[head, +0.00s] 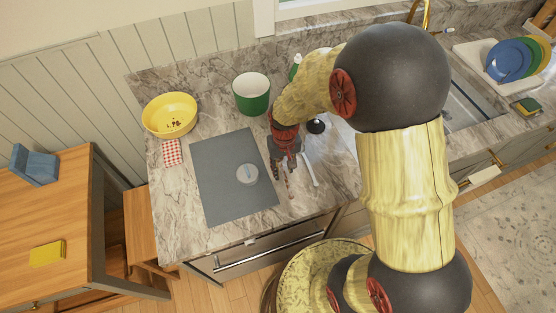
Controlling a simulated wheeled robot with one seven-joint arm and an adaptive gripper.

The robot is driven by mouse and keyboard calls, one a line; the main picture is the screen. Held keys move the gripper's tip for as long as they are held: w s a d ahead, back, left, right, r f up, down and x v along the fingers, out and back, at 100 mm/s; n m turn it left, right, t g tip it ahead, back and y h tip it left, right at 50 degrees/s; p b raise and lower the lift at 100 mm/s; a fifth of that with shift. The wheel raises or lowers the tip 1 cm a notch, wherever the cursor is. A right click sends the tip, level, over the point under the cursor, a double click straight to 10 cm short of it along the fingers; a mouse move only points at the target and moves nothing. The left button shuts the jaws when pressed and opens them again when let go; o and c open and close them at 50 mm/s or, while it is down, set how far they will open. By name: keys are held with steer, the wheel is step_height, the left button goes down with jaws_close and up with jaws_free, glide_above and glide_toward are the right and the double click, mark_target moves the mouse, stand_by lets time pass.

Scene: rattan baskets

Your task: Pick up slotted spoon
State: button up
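My gripper (285,163) points down over the marble counter, just right of the grey mat. Its fingers look small and dark, and I cannot tell whether they are apart or together. A thin pale utensil (311,170) lies right beside the fingers; it may be the slotted spoon, but no slots can be made out. A dark round thing (316,126) shows just behind it, partly covered by my arm. Whether the gripper touches the utensil cannot be told.
A yellow bowl (170,115), a green pot (251,95) and a red checked cloth (172,152) stand to the left. A dish rack with plates (509,60) is at far right.

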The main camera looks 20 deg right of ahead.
steer(key=shift+f, duration=0.3)
steer(key=shift+c, duration=1.2)
jaws_close()
